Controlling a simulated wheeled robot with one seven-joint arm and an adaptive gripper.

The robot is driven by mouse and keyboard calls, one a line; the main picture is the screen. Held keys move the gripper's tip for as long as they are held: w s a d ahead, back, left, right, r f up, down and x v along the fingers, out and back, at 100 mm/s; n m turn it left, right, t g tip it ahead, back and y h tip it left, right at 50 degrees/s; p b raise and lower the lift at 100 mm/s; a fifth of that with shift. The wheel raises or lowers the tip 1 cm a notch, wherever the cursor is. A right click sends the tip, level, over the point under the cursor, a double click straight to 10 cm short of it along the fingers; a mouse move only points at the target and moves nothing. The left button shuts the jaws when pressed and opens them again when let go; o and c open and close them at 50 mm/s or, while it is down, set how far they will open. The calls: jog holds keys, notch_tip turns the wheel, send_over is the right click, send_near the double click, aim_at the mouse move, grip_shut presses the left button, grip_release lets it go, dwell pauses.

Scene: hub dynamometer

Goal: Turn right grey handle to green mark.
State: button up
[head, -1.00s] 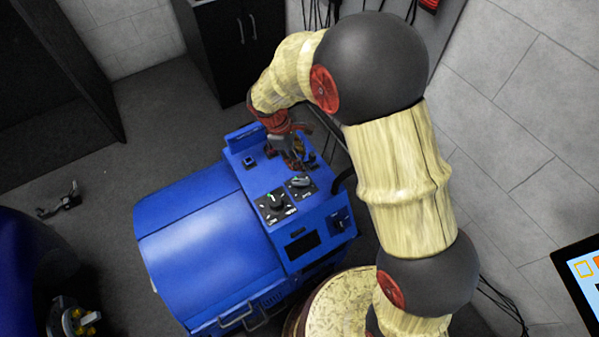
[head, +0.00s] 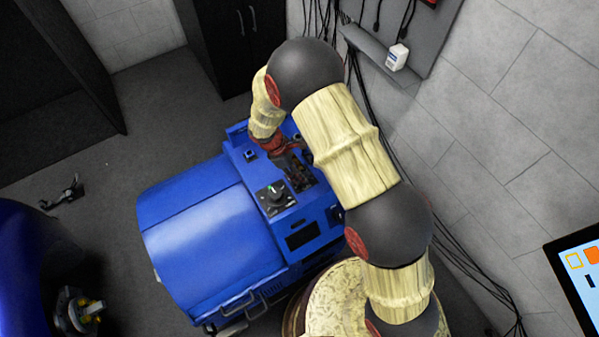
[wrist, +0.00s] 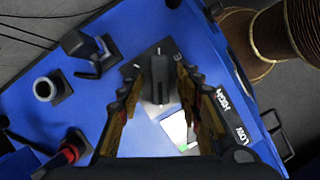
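The right grey handle (wrist: 157,78) shows in the wrist view as an upright grey grip on a dark plate (wrist: 131,70). My gripper (wrist: 160,74) is open, with one finger on each side of the handle and a visible gap at the sides. A small green patch (wrist: 183,147) shows between the fingers, nearer the palm; I cannot tell which dial it belongs to. In the head view my gripper (head: 298,178) is over the right dial and hides most of it. The left dial (head: 273,196), with a green mark, is uncovered beside it.
The handles sit on the blue dynamometer cabinet (head: 210,232). In the wrist view, a grey round post (wrist: 47,88), a black switch (wrist: 88,46) and a red-topped knob (wrist: 72,150) stand to the left. A wall shelf with a white box (head: 397,56) is behind my arm.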

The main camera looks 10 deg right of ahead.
jog(key=shift+f, duration=0.25)
jog(key=shift+d, duration=0.1)
jog(key=shift+c, duration=0.6)
jog(key=c, duration=0.7)
grip_shut()
